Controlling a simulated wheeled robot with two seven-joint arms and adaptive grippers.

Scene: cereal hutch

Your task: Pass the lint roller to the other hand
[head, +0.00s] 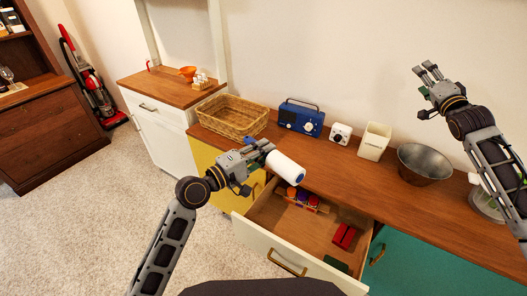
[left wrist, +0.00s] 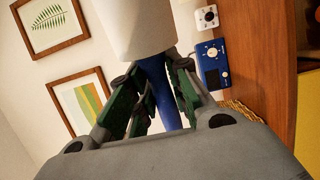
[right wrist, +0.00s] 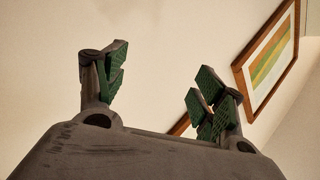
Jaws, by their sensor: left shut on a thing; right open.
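The lint roller (head: 286,167) has a white cylinder and a blue handle. My left gripper (head: 262,151) is shut on its blue handle and holds it in the air above the open drawer, with the white roll pointing right and slightly down. In the left wrist view the blue handle (left wrist: 158,88) sits between the green finger pads, and the white roll fills the top middle. My right gripper (head: 428,78) is raised at the upper right in the head view, far from the roller. It is open and empty, with bare wall between its fingers in the right wrist view (right wrist: 155,88).
The open drawer (head: 268,240) holds several small items, including a red one (head: 343,236). On the wooden counter (head: 345,178) stand a wicker basket (head: 232,117), a blue radio (head: 301,117), a small white timer (head: 340,133), a cream canister (head: 374,141) and a metal bowl (head: 424,163).

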